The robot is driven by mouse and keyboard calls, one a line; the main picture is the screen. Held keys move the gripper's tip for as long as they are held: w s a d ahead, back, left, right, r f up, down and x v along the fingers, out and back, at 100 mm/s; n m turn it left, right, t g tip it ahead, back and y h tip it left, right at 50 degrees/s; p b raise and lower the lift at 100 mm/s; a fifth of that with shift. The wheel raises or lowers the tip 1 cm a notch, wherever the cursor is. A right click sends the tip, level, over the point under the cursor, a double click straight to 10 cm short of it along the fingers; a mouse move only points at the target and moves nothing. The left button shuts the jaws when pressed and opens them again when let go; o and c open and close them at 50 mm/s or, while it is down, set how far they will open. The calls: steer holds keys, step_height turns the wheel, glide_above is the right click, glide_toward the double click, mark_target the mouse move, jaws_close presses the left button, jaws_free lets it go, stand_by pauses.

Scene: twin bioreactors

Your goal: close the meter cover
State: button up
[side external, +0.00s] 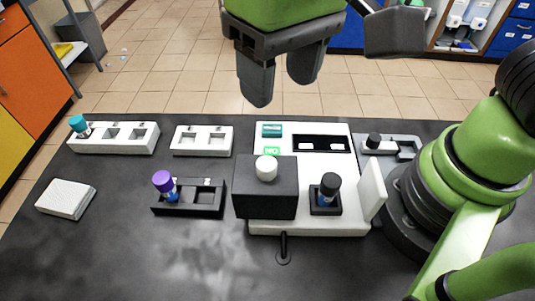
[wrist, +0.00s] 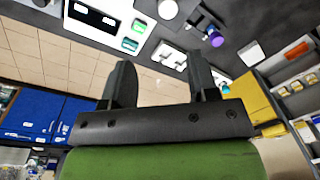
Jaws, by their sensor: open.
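The white meter (side external: 330,228) stands on the dark bench, with a lit green ON display (side external: 271,151) and a dark slot panel. The meter cover (side external: 372,190) looks like the white flap standing nearly upright at its right edge, swung open. Left of the flap, a black-capped vial (side external: 330,184) stands upright in a black socket, uncovered. My gripper (side external: 281,82) hangs high above the back of the meter, open and empty, touching nothing. In the wrist view my gripper (wrist: 162,82) is spread, with part of the meter (wrist: 132,12) at upper left.
A dark box (side external: 265,197) with a white knob sits on the meter's left. Further left are a black rack (side external: 188,211) with a purple-capped vial (side external: 164,184), white racks (side external: 202,150) and a white block (side external: 66,199). A grey fixture (side external: 403,147) stands back right. The front bench is mostly clear.

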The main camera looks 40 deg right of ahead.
mark_target(267, 164)
steer(key=shift+s+a+f+h, duration=0.15)
steer(key=shift+a+f, duration=0.4)
steer(key=shift+f, duration=0.1)
steer(key=shift+s+a+f+h, duration=0.1)
steer(key=shift+a+f+h, duration=0.05)
steer(key=shift+a+f, duration=0.45)
step_height(267, 164, down, 10)
steer(key=shift+r, duration=0.25)
